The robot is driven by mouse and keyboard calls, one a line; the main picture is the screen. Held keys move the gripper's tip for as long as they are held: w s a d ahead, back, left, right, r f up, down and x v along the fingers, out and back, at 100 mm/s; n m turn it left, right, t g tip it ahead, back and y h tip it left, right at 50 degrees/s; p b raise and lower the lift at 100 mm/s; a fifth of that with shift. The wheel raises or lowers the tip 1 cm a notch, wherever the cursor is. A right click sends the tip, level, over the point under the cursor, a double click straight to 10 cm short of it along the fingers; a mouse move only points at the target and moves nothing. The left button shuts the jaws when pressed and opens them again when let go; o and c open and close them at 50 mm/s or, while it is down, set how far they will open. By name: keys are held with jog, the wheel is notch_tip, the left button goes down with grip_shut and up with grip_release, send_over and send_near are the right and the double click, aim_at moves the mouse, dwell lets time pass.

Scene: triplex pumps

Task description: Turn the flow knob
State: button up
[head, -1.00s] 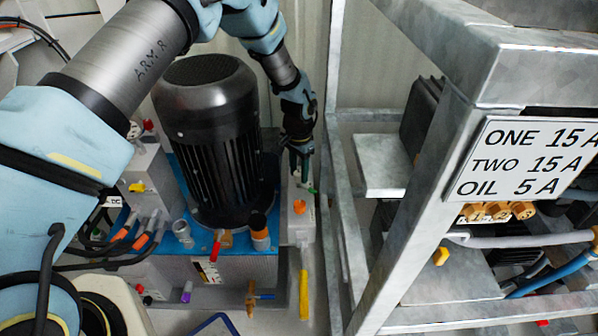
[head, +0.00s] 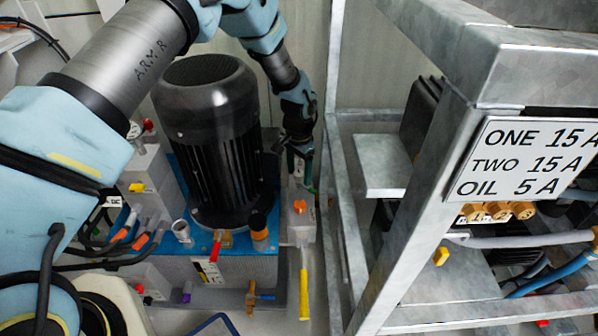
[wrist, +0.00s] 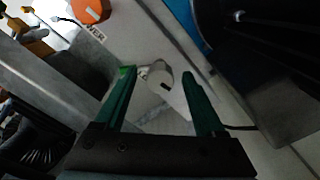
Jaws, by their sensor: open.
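My gripper (head: 301,180) reaches down onto the grey block beside the large black motor. In the wrist view my gripper (wrist: 158,76) is open, with its two green fingers spread. A small pale grey round knob (wrist: 157,74) with a dark mark shows between the fingertips; no label on it is readable, so I cannot confirm it is the flow knob. Whether the fingers touch it I cannot tell. In the head view the knob is hidden by my gripper. An orange knob (head: 299,206) sits nearer on the same block; it also shows in the wrist view (wrist: 90,10) beside lettering ending in "WER".
The black motor (head: 210,135) stands close to the left of my gripper. A metal frame (head: 345,215) rises close on the right. A yellow handle (head: 304,290) hangs at the block's front. Cables and fittings crowd the left.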

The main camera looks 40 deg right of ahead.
aim_at(299, 173)
notch_tip(299, 173, up, 11)
dwell(0.5)
jog(key=shift+f, duration=0.1)
dwell(0.3)
